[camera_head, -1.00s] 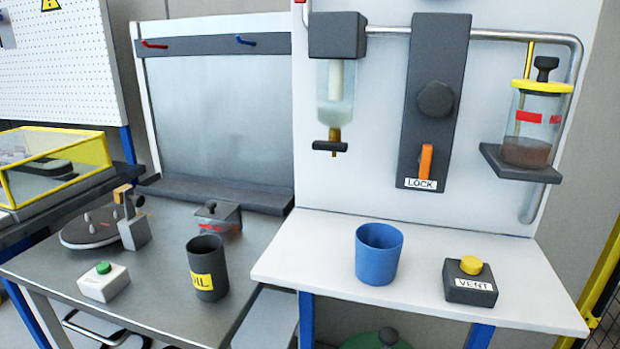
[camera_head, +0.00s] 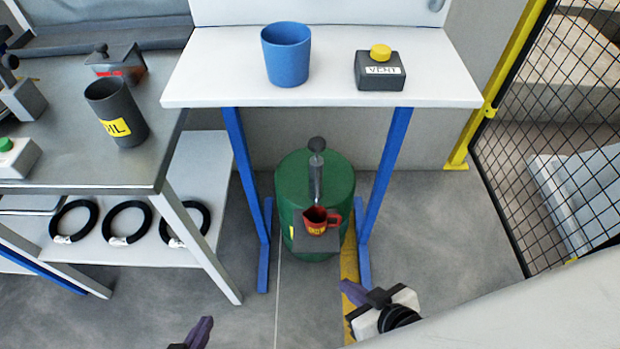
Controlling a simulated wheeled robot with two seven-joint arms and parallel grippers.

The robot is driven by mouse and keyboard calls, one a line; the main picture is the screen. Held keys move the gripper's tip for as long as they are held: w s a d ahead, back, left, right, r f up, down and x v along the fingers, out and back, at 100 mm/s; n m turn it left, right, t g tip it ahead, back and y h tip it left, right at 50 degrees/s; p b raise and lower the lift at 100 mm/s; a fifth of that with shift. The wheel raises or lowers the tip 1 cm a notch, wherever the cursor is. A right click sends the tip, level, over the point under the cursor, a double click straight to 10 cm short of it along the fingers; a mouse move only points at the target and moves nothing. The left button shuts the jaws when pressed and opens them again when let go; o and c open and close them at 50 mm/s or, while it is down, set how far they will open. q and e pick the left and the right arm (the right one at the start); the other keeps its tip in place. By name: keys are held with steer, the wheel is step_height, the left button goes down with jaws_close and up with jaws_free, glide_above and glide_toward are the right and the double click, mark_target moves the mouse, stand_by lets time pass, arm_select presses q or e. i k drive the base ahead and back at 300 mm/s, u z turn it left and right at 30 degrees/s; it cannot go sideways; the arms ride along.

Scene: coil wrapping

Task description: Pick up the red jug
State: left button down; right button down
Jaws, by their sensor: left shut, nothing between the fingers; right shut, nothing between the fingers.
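The red jug (camera_head: 316,221) is small, with a yellow label and a handle on its right side. It stands upright on a dark square tray (camera_head: 325,241) at the front of a green drum (camera_head: 293,185). A grey tap-like fitting (camera_head: 316,178) sits just above and behind it. My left gripper (camera_head: 207,322) shows only its purple fingers at the bottom edge, shut and empty, lower left of the jug. My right gripper (camera_head: 345,285) is shut and empty, below and slightly right of the jug, apart from it.
The drum stands under a white table with blue legs (camera_head: 378,195). On top are a blue cup (camera_head: 287,58) and a VENT button box (camera_head: 380,70). At left, a grey bench holds a dark OIL cup (camera_head: 117,112); black rings (camera_head: 127,222) lie below. A mesh fence (camera_head: 545,120) stands right.

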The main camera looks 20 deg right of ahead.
mark_target(316, 230)
steer(key=u, duration=2.35)
steer(key=i, duration=1.3)
steer(key=z, duration=3.05)
